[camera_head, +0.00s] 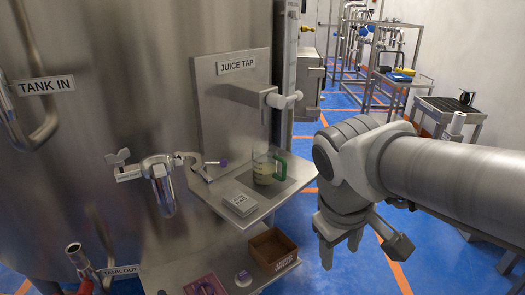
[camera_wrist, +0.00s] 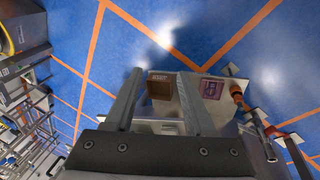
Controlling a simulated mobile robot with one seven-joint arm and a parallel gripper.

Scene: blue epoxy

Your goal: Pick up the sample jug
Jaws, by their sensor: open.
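The sample jug (camera_head: 264,170) is clear with a green handle and holds some pale liquid. It stands upright on the steel shelf (camera_head: 228,199) below the juice tap (camera_head: 285,100), its handle toward the right. My gripper (camera_head: 341,250) hangs to the right of the shelf, pointing down, apart from the jug. In the wrist view my gripper (camera_wrist: 161,74) shows two spread fingers with nothing held between them. I cannot make out the jug in the wrist view.
A small labelled block (camera_head: 240,203) sits on the shelf left of the jug. A lower shelf carries an open brown box (camera_head: 272,249) and a purple card (camera_head: 205,285). The steel tank (camera_head: 90,140) with valves stands left. Blue floor (camera_head: 330,285) is free around my gripper.

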